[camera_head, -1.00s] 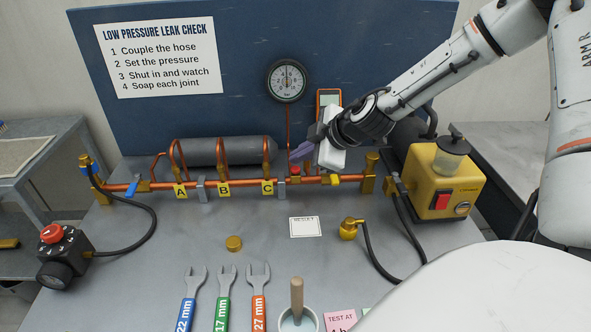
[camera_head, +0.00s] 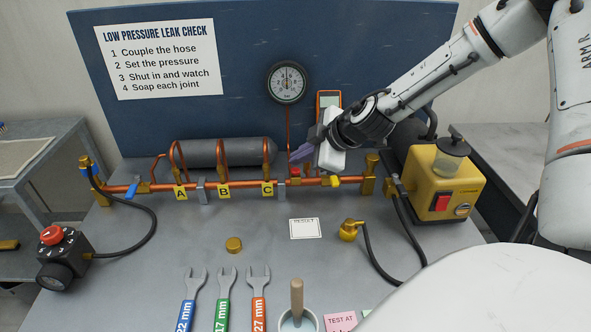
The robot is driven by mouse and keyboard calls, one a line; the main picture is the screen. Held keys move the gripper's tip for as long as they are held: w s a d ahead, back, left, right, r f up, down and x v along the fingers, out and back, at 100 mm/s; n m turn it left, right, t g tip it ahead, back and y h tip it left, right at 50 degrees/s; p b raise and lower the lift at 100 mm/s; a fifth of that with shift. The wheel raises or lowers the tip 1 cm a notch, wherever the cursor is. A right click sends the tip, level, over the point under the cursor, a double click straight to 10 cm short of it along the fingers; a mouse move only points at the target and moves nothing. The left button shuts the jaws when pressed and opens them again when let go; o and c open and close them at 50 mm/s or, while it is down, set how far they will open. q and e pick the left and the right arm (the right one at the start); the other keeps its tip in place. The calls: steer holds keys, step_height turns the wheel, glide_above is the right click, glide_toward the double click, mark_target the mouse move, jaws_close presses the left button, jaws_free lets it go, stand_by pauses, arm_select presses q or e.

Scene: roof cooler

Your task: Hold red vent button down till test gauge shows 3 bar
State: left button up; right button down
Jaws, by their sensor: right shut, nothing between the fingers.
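The red vent button (camera_head: 295,172) sits on the copper pipe right of tag C. My right gripper (camera_head: 296,157) is shut and empty, its purple-grey fingers just above the button. I cannot tell whether the fingertips touch the button or whether it is pressed down. The round test gauge (camera_head: 287,82) is on the blue back panel above the pipe. Its dial is too small to read exactly; the needle points about upward. My left gripper is not in view.
A yellow pump (camera_head: 443,182) stands at the right. A black regulator with a red knob (camera_head: 58,253) is at the left. Several wrenches (camera_head: 222,298) and a pot with a brush (camera_head: 297,315) lie in front. The bench middle is mostly clear.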

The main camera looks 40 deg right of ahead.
steer(key=shift+f, duration=0.1)
stand_by(0.7)
steer(key=shift+f+b, duration=0.35)
steer(key=shift+f, duration=0.25)
stand_by(0.4)
steer(key=shift+s+f+b, duration=0.1)
steer(key=shift+f+b, duration=0.3)
steer(key=shift+b, duration=0.05)
stand_by(1.8)
stand_by(1.6)
steer(key=shift+r+p, duration=0.9)
steer(key=shift+r, duration=0.15)
step_height(320, 180, up, 5)
steer(key=p, duration=0.4)
